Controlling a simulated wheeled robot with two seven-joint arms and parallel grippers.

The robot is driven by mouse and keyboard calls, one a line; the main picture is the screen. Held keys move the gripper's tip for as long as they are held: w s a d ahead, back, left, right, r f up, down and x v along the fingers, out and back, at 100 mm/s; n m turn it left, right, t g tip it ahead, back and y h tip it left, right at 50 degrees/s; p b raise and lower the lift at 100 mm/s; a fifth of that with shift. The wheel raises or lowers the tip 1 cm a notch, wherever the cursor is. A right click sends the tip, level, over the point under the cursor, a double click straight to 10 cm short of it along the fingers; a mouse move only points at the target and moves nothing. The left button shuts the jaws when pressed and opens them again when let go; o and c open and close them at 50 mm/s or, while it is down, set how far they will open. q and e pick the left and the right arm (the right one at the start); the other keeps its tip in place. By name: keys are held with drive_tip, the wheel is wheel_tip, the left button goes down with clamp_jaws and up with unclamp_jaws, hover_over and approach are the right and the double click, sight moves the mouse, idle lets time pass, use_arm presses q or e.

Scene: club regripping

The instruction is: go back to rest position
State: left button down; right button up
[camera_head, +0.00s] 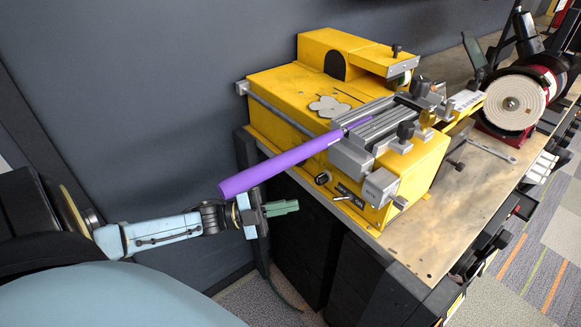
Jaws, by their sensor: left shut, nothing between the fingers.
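A purple club grip (280,166) sticks out to the left from the silver clamp (372,142) of a yellow machine (290,108), slanting toward the near left. Its outer end is free in the air. My left gripper (284,208) is below the purple grip near that free end, with its green fingers together and pointing right. Nothing shows between the fingers. From this view I cannot tell the exact gap between the gripper and the grip. My right gripper is not in view.
The machine stands on a wooden-topped workbench (432,240) with dark cabinets below. A buffing wheel (513,103) stands at the right and a wrench (490,149) lies on the bench. A dark wall rises behind. Open carpet (535,250) lies to the right.

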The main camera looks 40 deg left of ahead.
use_arm(q)
drive_tip(key=s+a+f+n+g+y, duration=0.1)
drive_tip(key=s+f+n+y, duration=0.25)
drive_tip(key=f, duration=0.65)
drive_tip(key=s+a+f+n+g+y, duration=0.1)
drive_tip(key=s+f+n+y, duration=0.3)
drive_tip(key=f, duration=0.6)
drive_tip(key=s+a+f+n+g+y, duration=0.1)
drive_tip(key=s+f+n+y, duration=0.1)
drive_tip(key=f+n+y, duration=0.6)
drive_tip(key=s+d+f+n+g, duration=0.1)
drive_tip(key=s+d+f+g, duration=0.2)
drive_tip(key=s, duration=0.6)
drive_tip(key=s+d+f+g+h, duration=0.1)
drive_tip(key=s+d+f+g, duration=0.2)
drive_tip(key=s+f, duration=0.5)
drive_tip(key=s+d+f+n+g, duration=0.1)
drive_tip(key=s+d+f+g, duration=0.3)
drive_tip(key=s, duration=0.5)
wheel_tip(320, 180, down, 2)
drive_tip(key=shift+s+d+n, duration=0.35)
drive_tip(key=shift+d, duration=0.4)
